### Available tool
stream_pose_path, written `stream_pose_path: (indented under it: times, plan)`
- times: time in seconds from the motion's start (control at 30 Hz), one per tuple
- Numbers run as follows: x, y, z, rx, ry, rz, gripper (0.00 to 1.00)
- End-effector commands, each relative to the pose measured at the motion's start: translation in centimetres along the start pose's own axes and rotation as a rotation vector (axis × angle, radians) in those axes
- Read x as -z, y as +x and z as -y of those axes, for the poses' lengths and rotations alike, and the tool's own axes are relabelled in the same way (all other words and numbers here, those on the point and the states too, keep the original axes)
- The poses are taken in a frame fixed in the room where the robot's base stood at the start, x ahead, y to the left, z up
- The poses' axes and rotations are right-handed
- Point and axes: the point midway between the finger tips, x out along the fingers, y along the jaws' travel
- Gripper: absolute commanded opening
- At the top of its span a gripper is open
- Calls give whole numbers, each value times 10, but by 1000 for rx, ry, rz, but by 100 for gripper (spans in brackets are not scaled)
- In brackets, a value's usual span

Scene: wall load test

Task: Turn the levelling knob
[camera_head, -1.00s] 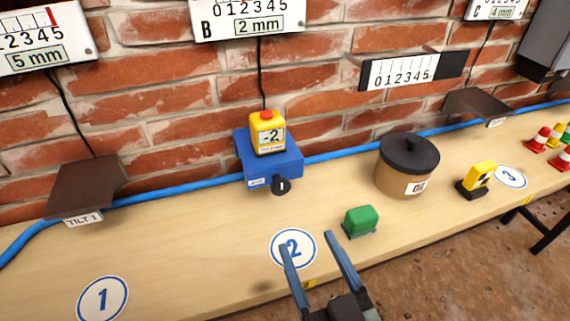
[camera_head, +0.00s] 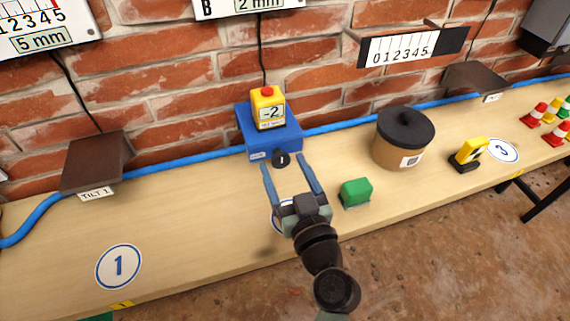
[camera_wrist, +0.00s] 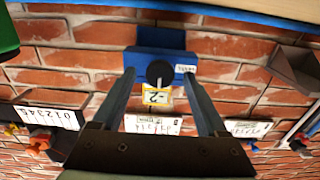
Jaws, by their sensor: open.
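The black levelling knob (camera_head: 282,160) is on the front of a blue box (camera_head: 268,140) against the brick wall. A yellow device (camera_head: 268,108) with a red top sits on the box and reads -2. My gripper (camera_head: 289,176) is open, its two blue-grey fingers pointing at the box, with the knob just beyond the fingertips. In the wrist view, which looks upside down, the knob (camera_wrist: 160,72) appears between the two fingers (camera_wrist: 160,76), apart from both. Whether the fingertips reach level with the knob I cannot tell.
A green block (camera_head: 355,192) lies right of my gripper. A brown pot with a black lid (camera_head: 402,140) and a yellow-black item (camera_head: 468,153) stand farther right. A blue hose (camera_head: 200,163) runs along the wall. The bench left of the gripper is clear around marker 1 (camera_head: 118,266).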

Motion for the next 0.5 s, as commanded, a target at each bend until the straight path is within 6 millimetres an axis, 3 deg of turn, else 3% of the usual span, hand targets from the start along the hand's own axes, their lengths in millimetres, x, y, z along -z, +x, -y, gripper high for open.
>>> stream_pose_path:
  times: [0.3,0.5]
  plan:
    - [0,3,0,0,-1,0,76]
    - [0,2,0,0,0,0,40]
